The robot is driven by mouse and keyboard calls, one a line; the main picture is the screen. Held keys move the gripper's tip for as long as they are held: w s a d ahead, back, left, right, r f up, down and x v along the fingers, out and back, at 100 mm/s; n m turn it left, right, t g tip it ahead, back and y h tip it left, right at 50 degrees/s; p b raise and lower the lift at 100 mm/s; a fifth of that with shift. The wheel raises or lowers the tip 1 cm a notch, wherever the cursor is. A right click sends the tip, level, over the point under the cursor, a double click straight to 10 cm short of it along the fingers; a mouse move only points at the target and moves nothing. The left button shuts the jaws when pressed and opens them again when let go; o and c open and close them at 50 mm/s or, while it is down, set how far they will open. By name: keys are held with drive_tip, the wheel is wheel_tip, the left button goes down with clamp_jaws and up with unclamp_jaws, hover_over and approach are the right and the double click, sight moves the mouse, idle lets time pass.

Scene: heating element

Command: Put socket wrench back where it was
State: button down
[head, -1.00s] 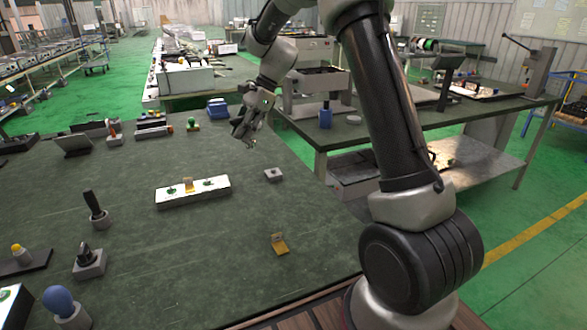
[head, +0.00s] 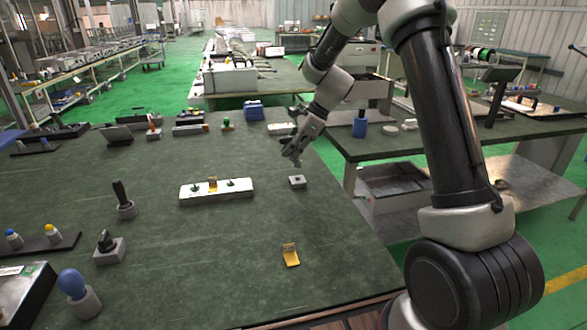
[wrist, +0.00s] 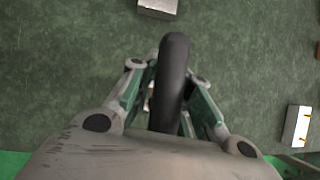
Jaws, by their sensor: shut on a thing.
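My gripper (head: 292,156) is shut on a tool with a black rounded handle, taken as the socket wrench (wrist: 172,80). The handle stands up between the fingers in the wrist view; the tool's lower end is hidden there. In the head view the tool is too small to make out in the gripper. The gripper is over the table, just above and slightly left of a small grey block (head: 297,182) with a dark hole in its top. They look apart, but the gap is hard to judge.
A white board (head: 216,193) with a yellow piece lies left of the block. A yellow bracket (head: 291,255) lies nearer. Black-handled tools (head: 122,195) (head: 106,241) and a blue knob (head: 72,283) stand in grey holders at left. The table (head: 220,260) is clear around the bracket.

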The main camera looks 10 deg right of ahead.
drive_tip(key=shift+f, duration=2.45)
drive_tip(key=shift+f, duration=0.15)
drive_tip(key=c, duration=1.3)
unclamp_jaws()
